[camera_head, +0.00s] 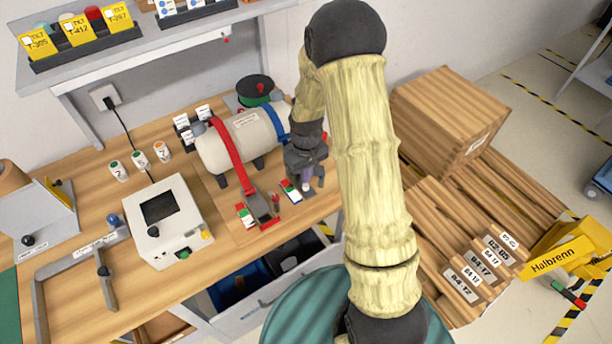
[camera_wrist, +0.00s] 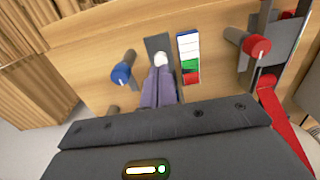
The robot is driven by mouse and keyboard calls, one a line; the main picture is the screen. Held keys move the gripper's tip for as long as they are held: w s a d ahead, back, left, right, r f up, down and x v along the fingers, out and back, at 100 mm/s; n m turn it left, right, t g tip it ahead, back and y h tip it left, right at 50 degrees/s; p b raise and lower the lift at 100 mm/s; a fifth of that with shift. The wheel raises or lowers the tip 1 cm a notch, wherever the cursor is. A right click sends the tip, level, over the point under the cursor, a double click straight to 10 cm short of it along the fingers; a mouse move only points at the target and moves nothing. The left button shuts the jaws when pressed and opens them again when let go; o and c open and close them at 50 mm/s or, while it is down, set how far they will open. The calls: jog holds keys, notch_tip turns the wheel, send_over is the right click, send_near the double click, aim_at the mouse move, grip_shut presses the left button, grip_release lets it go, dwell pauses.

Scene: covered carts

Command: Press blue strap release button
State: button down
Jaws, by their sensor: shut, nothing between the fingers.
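A white tank (camera_head: 243,139) lies on the wooden bench, with a blue strap (camera_head: 278,125) around its right end. In the wrist view, a blue round knob (camera_wrist: 122,73) on a short post stands left of a dark plate (camera_wrist: 157,44). A strip (camera_wrist: 188,60) with white, blue, green and red fields lies right of that plate. My gripper (camera_wrist: 160,78) has purple fingers, shut and empty, over the plate, between knob and strip. A white piece shows at the fingertips; I cannot tell whether it is a fingertip or a button. Contact is unclear. My arm hides part of this area in the head view.
A red strap (camera_head: 230,152) crosses the tank; a red knob (camera_wrist: 256,47) stands near it. A white box with a dark screen (camera_head: 159,207) is left on the bench. A shelf (camera_head: 150,50) overhangs the back. Wooden crates (camera_head: 450,115) stand at the right.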

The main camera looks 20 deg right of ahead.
aim_at(306, 187)
jog(key=shift+f, duration=1.15)
